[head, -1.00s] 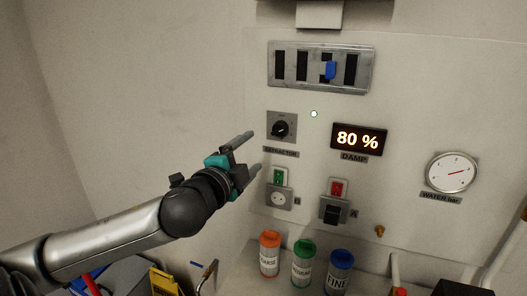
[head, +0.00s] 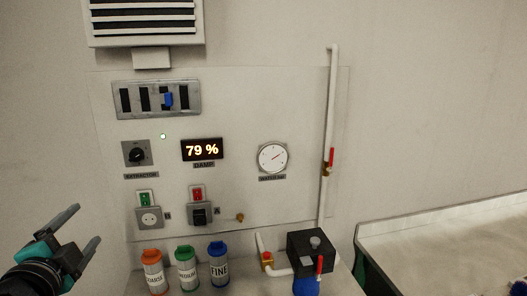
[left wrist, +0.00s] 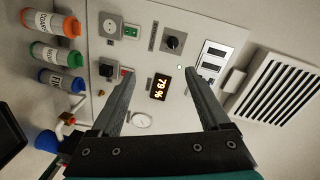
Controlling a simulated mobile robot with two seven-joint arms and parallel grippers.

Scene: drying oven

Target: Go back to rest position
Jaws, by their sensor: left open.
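My left gripper (head: 84,232) is at the lower left of the head view, open and empty, pointing up and to the right. It is apart from the wall panel (head: 300,110). In the left wrist view its two fingers (left wrist: 160,95) are spread with nothing between them; the panel lies beyond. The extractor knob (head: 137,154) and the damp display (head: 202,149), reading 79 %, are on the panel. A blue handle (head: 168,99) sits in the slotted plate above. My right gripper does not show.
Orange (head: 153,272), green (head: 187,268) and blue-capped (head: 219,265) bottles stand below the panel. A black box (head: 312,252) with pipes and red-handled valves is to their right. A vent (head: 145,20) is above. A pale-topped bench (head: 450,235) is at the right.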

